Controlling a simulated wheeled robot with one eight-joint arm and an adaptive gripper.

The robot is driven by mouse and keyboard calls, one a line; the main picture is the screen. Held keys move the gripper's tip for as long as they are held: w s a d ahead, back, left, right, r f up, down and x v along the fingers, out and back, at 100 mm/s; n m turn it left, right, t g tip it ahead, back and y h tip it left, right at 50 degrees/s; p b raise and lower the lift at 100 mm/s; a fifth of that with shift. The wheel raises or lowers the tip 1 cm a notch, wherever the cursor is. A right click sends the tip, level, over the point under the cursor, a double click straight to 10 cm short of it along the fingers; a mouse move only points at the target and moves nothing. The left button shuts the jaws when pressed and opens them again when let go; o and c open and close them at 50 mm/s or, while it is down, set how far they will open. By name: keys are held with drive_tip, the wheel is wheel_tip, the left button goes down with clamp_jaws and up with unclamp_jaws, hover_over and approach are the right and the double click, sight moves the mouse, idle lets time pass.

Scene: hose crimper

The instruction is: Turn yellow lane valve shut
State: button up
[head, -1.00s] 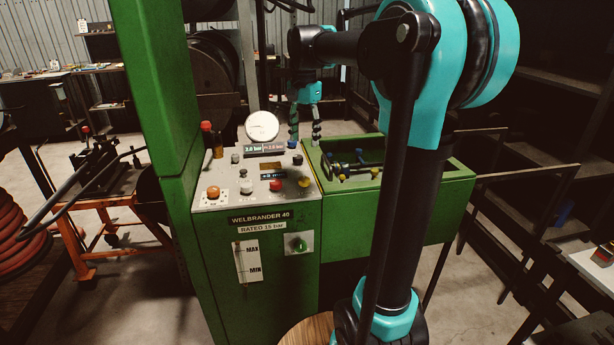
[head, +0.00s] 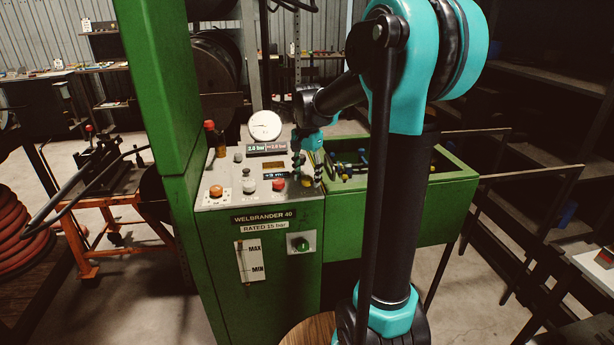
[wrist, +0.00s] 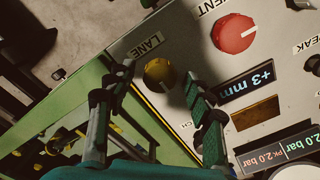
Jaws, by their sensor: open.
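The yellow lane valve is a round knob (wrist: 159,74) beside a "LANE" label on the grey panel (wrist: 188,30). In the head view the yellow valve (head: 307,181) sits at the panel's right front corner, partly hidden by my gripper. My gripper (head: 307,170) points down over that corner. In the wrist view my gripper (wrist: 158,80) is open and empty, one finger on each side of the knob. I cannot tell whether the fingertips are level with the knob or above it, and no contact shows.
A red knob (wrist: 233,33) and a "+3 mm" display (wrist: 249,83) are close to the right finger. A green trough (head: 450,190) with rods lies right of the panel. A dial gauge (head: 265,126) stands at the panel's back, and a green post (head: 160,100) rises at its left.

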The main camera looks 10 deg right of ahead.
drive_tip(key=c, duration=1.2)
drive_tip(key=shift+o, duration=0.2)
drive_tip(key=shift+n, duration=0.3)
drive_tip(key=n, duration=0.3)
drive_tip(key=shift+n, duration=0.4)
drive_tip(key=n, duration=0.4)
drive_tip(key=shift+n, duration=0.3)
drive_tip(key=n, duration=0.4)
drive_tip(key=shift+n, duration=2.5)
